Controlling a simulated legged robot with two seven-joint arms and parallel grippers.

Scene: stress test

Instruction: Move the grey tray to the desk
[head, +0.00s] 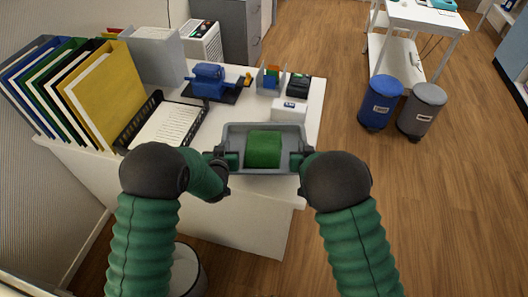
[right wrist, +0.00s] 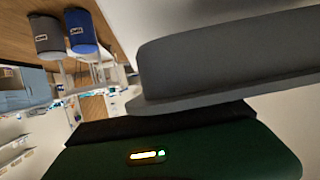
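The grey tray (head: 264,171) is a shallow open box, and a green cylinder (head: 263,149) lies in it. In the head view it is over the front part of the white desk (head: 315,110). I cannot tell whether it touches the desktop. My left gripper (head: 228,160) is at the tray's left end and my right gripper (head: 300,160) at its right end. Both appear shut on the tray, though the fingertips are largely hidden. In the right wrist view the tray's grey side (right wrist: 225,60) is close above my right gripper's dark green body.
On the desk are upright folders (head: 105,90), a black paper tray (head: 165,125), a blue device (head: 210,82), a small white box (head: 289,110) and a pen holder (head: 271,80). Blue (head: 380,103) and grey (head: 421,110) bins stand on the floor to the right.

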